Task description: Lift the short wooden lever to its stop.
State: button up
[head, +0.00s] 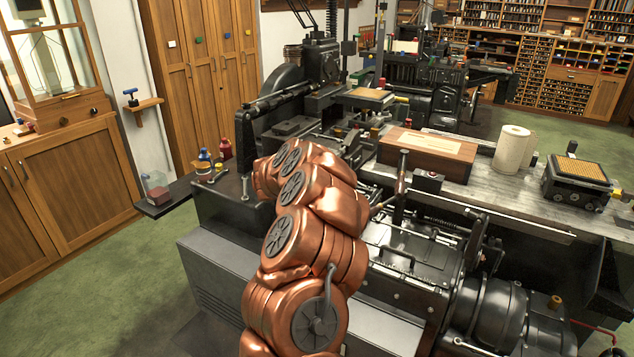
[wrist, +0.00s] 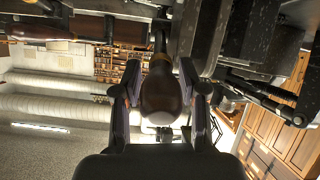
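In the wrist view a short dark-brown wooden lever handle (wrist: 160,92) stands between the two fingers of my gripper (wrist: 160,75). Its rounded end faces the camera and its thin dark shaft runs up and away. The fingers flank the handle closely on both sides; whether the pads press on it is not clear. In the head view my copper-coloured arm reaches over the black casting machine (head: 400,262). It hides my gripper and the short lever there.
Another, longer wooden handle (wrist: 35,28) lies at the upper left of the wrist view. Dark machine bars (wrist: 265,95) are close on the right. In the head view an upright handle (head: 402,172), a wooden box (head: 428,153) and a paper roll (head: 512,150) stand right of my arm.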

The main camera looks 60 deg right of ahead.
jog(key=shift+o, duration=1)
jog(key=shift+a, duration=0.15)
jog(key=v, duration=1.1)
jog(key=shift+a, duration=0.35)
jog(key=shift+s+r, duration=0.1)
jog(key=shift+r, duration=0.05)
